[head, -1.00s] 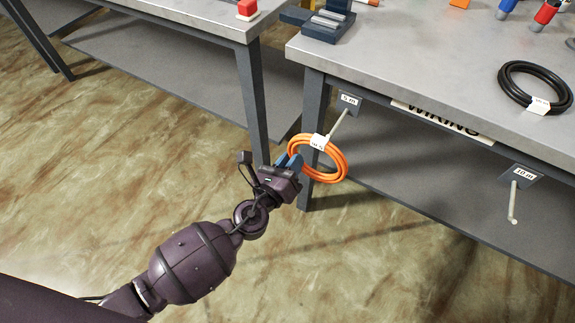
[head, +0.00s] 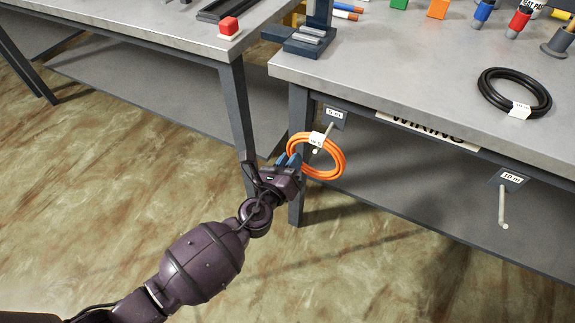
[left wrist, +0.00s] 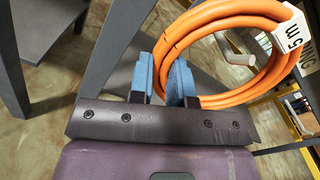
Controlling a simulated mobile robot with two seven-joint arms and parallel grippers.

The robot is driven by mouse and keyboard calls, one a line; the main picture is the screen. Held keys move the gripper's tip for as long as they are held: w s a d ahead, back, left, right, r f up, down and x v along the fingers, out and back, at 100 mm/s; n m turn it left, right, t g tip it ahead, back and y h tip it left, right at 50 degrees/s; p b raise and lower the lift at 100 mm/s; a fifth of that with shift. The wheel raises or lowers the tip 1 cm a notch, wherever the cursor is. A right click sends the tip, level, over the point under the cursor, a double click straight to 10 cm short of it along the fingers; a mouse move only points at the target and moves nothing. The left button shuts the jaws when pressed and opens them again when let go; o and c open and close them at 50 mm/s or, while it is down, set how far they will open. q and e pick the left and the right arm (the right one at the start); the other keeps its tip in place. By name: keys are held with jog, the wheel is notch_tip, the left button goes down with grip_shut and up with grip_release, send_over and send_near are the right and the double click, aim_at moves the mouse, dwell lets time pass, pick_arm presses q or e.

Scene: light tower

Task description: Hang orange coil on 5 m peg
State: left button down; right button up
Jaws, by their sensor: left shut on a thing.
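The orange coil (head: 338,166) is a ring of cable with a white tag (head: 317,139). My left gripper (head: 293,162) is shut on the coil's left side, just in front of the right table's leg. In the left wrist view, the blue fingers (left wrist: 172,82) pinch the orange coil (left wrist: 206,100), whose tag reads 5 m. The 5 m peg (head: 329,129) sticks out below its label plate (head: 335,115). Its tip shows inside the coil's opening, also in the left wrist view (left wrist: 238,52). I cannot tell whether the peg passes through. My right gripper is out of view.
The right table (head: 415,97) carries a black coil (head: 488,93) and a dark blue stand. A 10 m peg (head: 502,207) hangs off its edge further right. A lower shelf (head: 400,172) lies behind the pegs.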

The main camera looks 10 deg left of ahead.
pick_arm(q)
jog(key=w+f+b, duration=0.1)
jog(key=w+d+f+b, duration=0.1)
jog(key=w, duration=0.1)
jog(key=shift+w+f, duration=0.25)
jog(key=shift+f, duration=0.1)
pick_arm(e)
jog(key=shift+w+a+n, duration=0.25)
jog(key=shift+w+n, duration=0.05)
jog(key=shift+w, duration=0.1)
pick_arm(q)
jog(key=shift+d, duration=0.1)
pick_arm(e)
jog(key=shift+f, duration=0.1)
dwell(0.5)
pick_arm(q)
jog(key=c, duration=1)
grip_release()
jog(key=shift+s, duration=0.15)
jog(key=v, duration=1)
jog(key=shift+s, duration=0.25)
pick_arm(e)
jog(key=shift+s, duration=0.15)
